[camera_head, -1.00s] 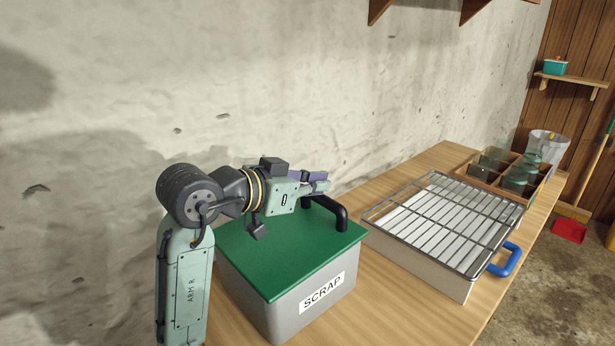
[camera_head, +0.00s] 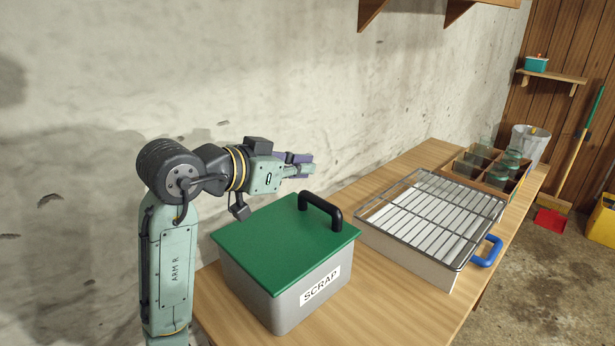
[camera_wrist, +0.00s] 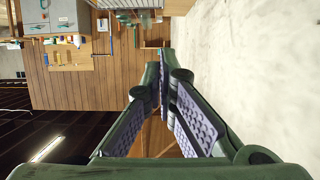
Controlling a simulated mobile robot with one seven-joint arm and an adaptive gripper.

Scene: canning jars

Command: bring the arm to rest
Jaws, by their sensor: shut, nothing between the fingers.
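My gripper (camera_head: 303,164) is in the head view above and behind the back left part of the scrap box, close to the concrete wall. It points to the right and is clear of the box's lid. In the wrist view its two purple-padded fingers (camera_wrist: 165,85) come together at their tips with nothing held between them. The scrap box (camera_head: 290,300) is grey with a "SCRAP" label. Its green lid (camera_head: 275,245) lies on top, with a black handle (camera_head: 335,211).
A grey tray with a wire rack (camera_head: 430,210) and a blue handle (camera_head: 488,252) stands right of the box on the wooden bench (camera_head: 385,315). Behind it is a divided wooden crate (camera_head: 521,185) with glass jars (camera_head: 488,158). The concrete wall (camera_head: 260,80) runs along the back.

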